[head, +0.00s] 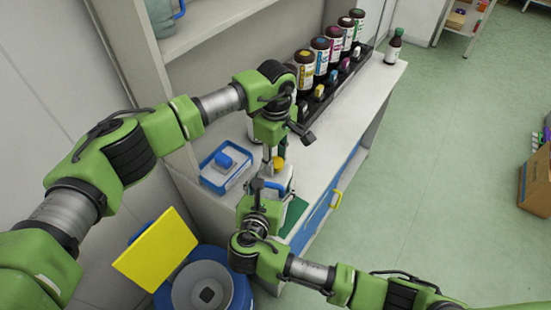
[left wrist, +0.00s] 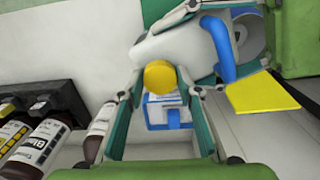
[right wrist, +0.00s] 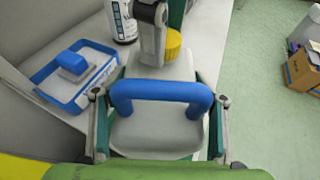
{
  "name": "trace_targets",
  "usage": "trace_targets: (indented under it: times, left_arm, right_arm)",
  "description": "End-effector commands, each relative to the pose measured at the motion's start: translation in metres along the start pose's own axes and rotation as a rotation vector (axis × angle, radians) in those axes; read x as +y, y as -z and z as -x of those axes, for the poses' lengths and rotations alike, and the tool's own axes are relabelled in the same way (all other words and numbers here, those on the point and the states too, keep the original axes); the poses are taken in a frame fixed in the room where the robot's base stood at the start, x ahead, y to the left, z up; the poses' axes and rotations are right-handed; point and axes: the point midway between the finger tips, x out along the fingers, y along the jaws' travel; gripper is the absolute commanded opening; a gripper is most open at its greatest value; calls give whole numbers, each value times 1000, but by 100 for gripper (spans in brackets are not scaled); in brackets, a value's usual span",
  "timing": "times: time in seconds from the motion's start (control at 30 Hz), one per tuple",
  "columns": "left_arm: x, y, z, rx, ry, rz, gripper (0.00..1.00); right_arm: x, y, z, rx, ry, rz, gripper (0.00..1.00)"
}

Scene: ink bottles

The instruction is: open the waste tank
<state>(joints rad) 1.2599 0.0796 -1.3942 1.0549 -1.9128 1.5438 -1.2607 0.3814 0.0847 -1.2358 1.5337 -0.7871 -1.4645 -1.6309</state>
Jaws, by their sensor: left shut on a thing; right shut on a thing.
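The waste tank (head: 283,177) is a whitish jug with a blue handle (right wrist: 160,92) and a yellow cap (left wrist: 160,77). It is near the bench's front end, partly hidden by my arms. My left gripper (head: 270,155) is shut on the yellow cap, with one finger on each side of it in the left wrist view. The cap (right wrist: 173,43) also shows beyond the handle in the right wrist view. My right gripper (right wrist: 160,118) is shut on the waste tank, its fingers on both sides of the body by the handle. Whether the cap is loose cannot be told.
A blue-rimmed tray (head: 207,181) with a blue-topped object stands left of the tank. Several ink bottles (head: 321,55) stand in a black rack farther back. A blue bin (head: 238,290) with a raised yellow lid (head: 157,249) is at the front.

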Motion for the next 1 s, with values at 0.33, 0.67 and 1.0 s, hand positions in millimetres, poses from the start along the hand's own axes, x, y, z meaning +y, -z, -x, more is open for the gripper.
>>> trace_targets:
  times: [0.33,0.67,1.0]
  left_arm:
    - [0,1,0,1,1,687,6]
    - [-1,1,0,3,1,1346,6]
    - [-1,0,1,5,1,2027,6]
  right_arm:
    - [-1,1,-1,2,3,1,6]
    - [-2,1,-1,2,4,1,6]
    - [-2,1,-1,2,4,1,6]
